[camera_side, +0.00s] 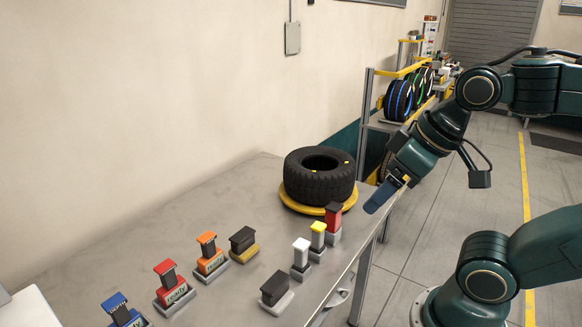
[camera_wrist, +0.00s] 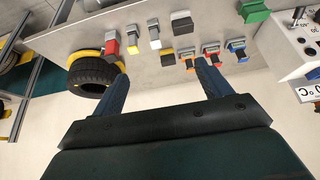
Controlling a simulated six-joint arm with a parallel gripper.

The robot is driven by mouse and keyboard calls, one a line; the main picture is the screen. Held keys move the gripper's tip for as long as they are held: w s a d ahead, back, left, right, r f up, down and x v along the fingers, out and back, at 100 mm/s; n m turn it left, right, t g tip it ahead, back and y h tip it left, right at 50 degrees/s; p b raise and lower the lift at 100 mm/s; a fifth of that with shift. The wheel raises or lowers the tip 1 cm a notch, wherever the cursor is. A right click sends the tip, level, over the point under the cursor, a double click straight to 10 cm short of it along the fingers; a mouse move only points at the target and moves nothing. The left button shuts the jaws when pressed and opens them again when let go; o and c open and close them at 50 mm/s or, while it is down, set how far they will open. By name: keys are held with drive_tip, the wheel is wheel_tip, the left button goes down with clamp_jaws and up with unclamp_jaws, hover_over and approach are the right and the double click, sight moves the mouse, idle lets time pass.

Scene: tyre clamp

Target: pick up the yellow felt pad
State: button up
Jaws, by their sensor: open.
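The yellow felt pad (camera_side: 318,227) is a small yellow-topped piece on a grey block, standing on the grey table between a white piece and a taller red and dark one.
A black tyre (camera_side: 320,176) lies on a yellow ring at the table's far end. The red and dark piece (camera_side: 333,220) and white piece (camera_side: 301,252) stand close beside the pad. Orange (camera_side: 208,255), red (camera_side: 171,285) and blue (camera_side: 121,312) clamps stand leftward. The table's left-back area is clear.

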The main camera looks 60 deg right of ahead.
idle(0.3)
drive_tip(key=w+m+g+y, duration=0.25)
drive_tip(key=w+m, duration=0.55)
drive_tip(key=w, duration=1.1)
drive_tip(key=w+d+f+m+g+y, duration=0.1)
drive_tip(key=w+d+f+m, duration=0.1)
drive_tip(key=w+f+m, duration=0.3)
drive_tip(key=w+d+f+m+g+y, duration=0.1)
drive_tip(key=w+f+m, duration=0.4)
drive_tip(key=w+f, duration=0.5)
wheel_tip(320, 180, down, 3)
drive_tip(key=shift+w+d+f+g, duration=0.1)
drive_tip(key=shift+w+d+g, duration=0.25)
drive_tip(key=shift+d+g, duration=0.35)
drive_tip(key=shift+d+f, duration=0.1)
